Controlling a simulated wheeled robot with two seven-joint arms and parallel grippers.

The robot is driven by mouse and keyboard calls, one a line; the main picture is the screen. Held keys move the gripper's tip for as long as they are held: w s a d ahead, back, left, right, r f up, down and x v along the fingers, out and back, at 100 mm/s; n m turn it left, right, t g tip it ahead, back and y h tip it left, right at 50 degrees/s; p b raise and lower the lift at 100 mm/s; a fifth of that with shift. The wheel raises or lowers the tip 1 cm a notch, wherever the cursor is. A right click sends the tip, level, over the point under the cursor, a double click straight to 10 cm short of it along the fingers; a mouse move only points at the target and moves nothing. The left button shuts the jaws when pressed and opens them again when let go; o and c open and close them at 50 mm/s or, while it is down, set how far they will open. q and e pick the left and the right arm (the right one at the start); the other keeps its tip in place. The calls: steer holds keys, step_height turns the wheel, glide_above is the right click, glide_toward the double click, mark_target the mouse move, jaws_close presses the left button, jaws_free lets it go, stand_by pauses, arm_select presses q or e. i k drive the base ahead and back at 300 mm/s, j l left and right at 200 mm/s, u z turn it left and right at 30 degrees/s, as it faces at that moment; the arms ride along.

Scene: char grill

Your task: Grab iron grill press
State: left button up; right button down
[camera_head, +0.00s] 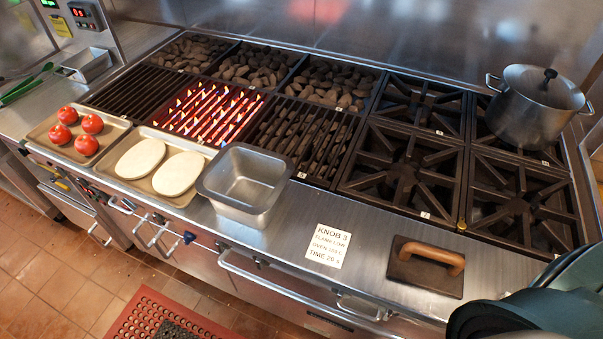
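The iron grill press (425,269) lies flat on the steel front ledge of the range, right of centre. It is a dark rectangular plate with a brown wooden handle (430,256) across its top. Nothing touches or covers it. Neither gripper shows in the head view. Dark rounded parts at the lower right corner seem to be my own arm, a little right of the press.
A printed card (328,245) lies left of the press. A steel pan (245,208), a tray of flatbreads (131,185) and a tomato tray (45,139) stand further left. One grill section (212,109) is burning. A lidded pot (535,110) stands back right.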

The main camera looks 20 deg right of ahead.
mark_target(435, 269)
steer(key=z, duration=1.8)
